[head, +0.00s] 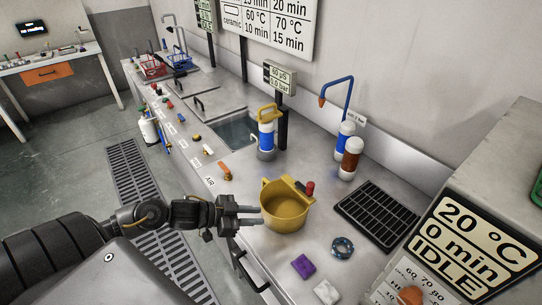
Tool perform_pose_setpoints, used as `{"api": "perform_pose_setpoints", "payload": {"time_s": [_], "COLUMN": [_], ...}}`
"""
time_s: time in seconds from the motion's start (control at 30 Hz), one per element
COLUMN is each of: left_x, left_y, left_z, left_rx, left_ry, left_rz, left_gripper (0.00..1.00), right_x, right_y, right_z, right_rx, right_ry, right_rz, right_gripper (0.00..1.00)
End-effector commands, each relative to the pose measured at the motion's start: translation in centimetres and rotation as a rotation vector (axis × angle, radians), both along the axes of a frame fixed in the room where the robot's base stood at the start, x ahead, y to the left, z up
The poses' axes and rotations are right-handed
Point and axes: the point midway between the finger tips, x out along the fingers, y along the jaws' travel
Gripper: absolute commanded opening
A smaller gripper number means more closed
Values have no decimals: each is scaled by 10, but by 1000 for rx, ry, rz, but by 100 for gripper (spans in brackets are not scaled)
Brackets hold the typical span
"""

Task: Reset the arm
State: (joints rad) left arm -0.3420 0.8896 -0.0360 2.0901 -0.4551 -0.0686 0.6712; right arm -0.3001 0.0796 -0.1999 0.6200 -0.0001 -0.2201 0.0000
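My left arm (150,216) comes in from the left, over the floor drain and the front edge of the counter. My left gripper (256,215) points right, with its two fingers apart and nothing visible between them. Its fingertips are close to the left side of a yellow pot (286,207) on the counter. I cannot tell whether they touch it. My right gripper is not in view.
The steel counter (232,169) holds a blue and white cylinder (266,140), a dark rack (377,215), a purple block (302,266), a white block (327,292) and a ring (342,247). An IDLE display unit (470,235) stands at right. Open floor (80,150) lies left.

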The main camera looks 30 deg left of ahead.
Motion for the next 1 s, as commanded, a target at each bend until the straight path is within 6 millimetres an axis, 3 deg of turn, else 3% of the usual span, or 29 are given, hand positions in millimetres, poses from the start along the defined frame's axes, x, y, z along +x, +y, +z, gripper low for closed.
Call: {"api": "perform_pose_setpoints", "payload": {"time_s": [0.27,0.47,0.7,1.0], "left_x": [-1,-13,-69,-143], "left_y": [-3,-18,-33,-56], "left_z": [-3,-30,-67,-84], "left_rx": [7,99,261,329], "left_ry": [0,40,306,640], "left_rz": [18,219,502,589], "left_gripper": [25,25,25,25], "right_x": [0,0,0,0], "right_y": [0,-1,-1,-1], "right_z": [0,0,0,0], "right_rx": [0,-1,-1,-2], "right_ry": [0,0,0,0], "right_rz": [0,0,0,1], "right_gripper": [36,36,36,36]}}
